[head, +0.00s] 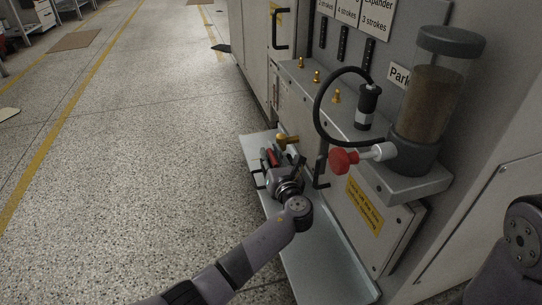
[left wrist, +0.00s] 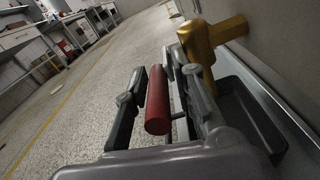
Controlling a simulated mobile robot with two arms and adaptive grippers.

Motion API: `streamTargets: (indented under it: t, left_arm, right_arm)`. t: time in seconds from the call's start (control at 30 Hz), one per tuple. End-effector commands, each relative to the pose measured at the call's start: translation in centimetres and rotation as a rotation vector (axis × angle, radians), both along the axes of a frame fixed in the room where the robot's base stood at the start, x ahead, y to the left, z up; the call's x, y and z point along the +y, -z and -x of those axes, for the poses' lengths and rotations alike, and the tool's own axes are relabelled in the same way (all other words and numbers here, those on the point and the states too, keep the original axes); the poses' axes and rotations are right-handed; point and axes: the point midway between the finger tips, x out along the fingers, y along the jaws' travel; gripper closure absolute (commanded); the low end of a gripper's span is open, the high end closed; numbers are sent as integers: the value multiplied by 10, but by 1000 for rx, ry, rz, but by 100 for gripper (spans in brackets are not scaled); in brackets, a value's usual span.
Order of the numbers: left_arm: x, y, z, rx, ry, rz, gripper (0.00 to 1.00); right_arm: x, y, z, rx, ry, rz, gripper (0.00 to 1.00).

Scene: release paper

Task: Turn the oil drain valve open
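The drain valve shows as a brass fitting (head: 287,138) low on the machine's front, above the metal tray. In the left wrist view the brass fitting (left wrist: 212,42) is at the upper right, and a red cylindrical handle (left wrist: 157,102) lies in front of it. My left gripper (head: 271,160) is at the valve, reaching over the tray. In the left wrist view its fingers (left wrist: 160,85) are apart, one on each side of the red handle, with narrow gaps showing. Contact with the handle cannot be made out. My right gripper is out of view.
A long metal tray (head: 322,262) runs along the machine's base. Above it are a red knob (head: 343,161) on an oil cup (head: 428,100), a black hose (head: 318,108) and a black bracket handle (head: 321,170). The speckled floor (head: 130,150) to the left is clear.

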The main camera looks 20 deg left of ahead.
Motion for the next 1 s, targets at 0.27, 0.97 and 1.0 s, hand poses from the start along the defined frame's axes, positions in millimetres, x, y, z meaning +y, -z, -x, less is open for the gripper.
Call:
streamTargets:
  t: [0.27, 0.97, 1.0]
  left_arm:
    - [2, 0, 1, 0, -7, -1, 99]
    - [5, -2, 2, 8, -14, 1, 100]
    - [5, -3, 2, 12, -14, 3, 100]
  right_arm:
    - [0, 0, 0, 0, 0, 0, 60]
    - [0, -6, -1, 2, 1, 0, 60]
    - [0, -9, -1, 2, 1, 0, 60]
